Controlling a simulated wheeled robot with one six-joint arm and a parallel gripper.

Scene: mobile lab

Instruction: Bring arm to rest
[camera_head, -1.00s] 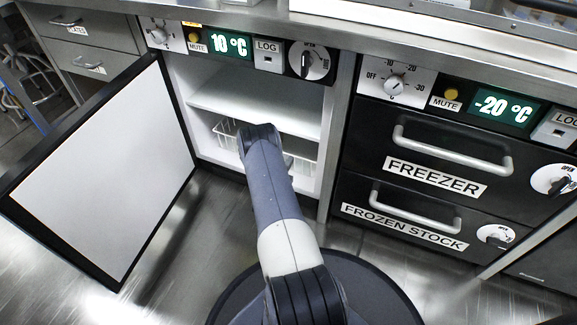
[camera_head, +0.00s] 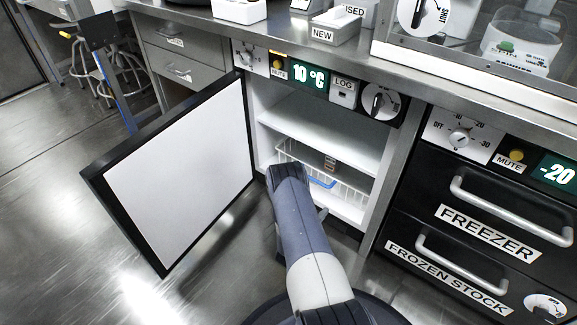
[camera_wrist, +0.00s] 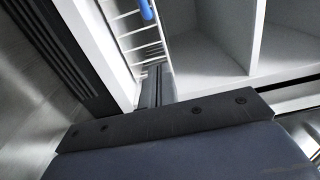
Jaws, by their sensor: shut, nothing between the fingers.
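My arm (camera_head: 305,235) reaches forward and down to the open 10 °C fridge. Its upper end stands in front of the fridge's lower left part. In the wrist view, my gripper (camera_wrist: 158,78) shows as narrow dark fingers close together with nothing between them. They point toward a white wire basket (camera_wrist: 130,35). In the head view my arm hides most of the gripper. The white wire basket also shows there (camera_head: 345,190) on the fridge floor, with a blue item (camera_head: 321,183) and a brownish item (camera_head: 329,161) in or at it.
The fridge door (camera_head: 180,170) stands wide open on the left. A white shelf (camera_head: 320,140) crosses the fridge interior. The closed freezer drawers (camera_head: 490,225) are at the right. The counter (camera_head: 290,45) runs above. Bare floor (camera_head: 60,210) lies at the left.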

